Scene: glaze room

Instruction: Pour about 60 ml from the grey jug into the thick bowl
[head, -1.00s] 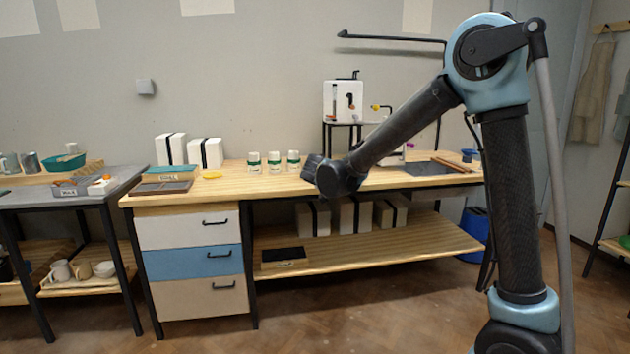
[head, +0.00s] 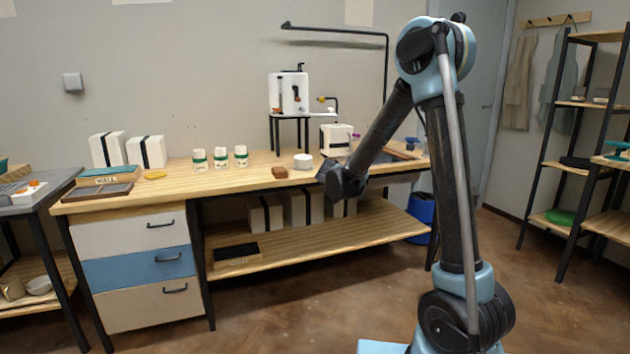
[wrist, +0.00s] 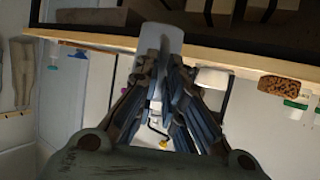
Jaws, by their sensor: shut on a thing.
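My gripper (wrist: 165,75) is shut on a pale grey object (wrist: 160,42), seen beyond the fingers in the wrist view. It appears to be the grey jug; its spout and contents do not show. In the head view my dark wrist, at the front of the bench, hides the fingers and most of what they hold. A small white bowl (head: 303,161) stands on the bench just behind and left of my wrist. It looks like the thick bowl, and it also shows in the wrist view (wrist: 213,77).
A brown sponge-like block (head: 279,173) lies left of the bowl. Several white cups with green bands (head: 221,157) stand further left. A white box (head: 335,140) and a white apparatus on a black stand (head: 289,93) are behind. The bench front edge (head: 240,182) is close to my wrist.

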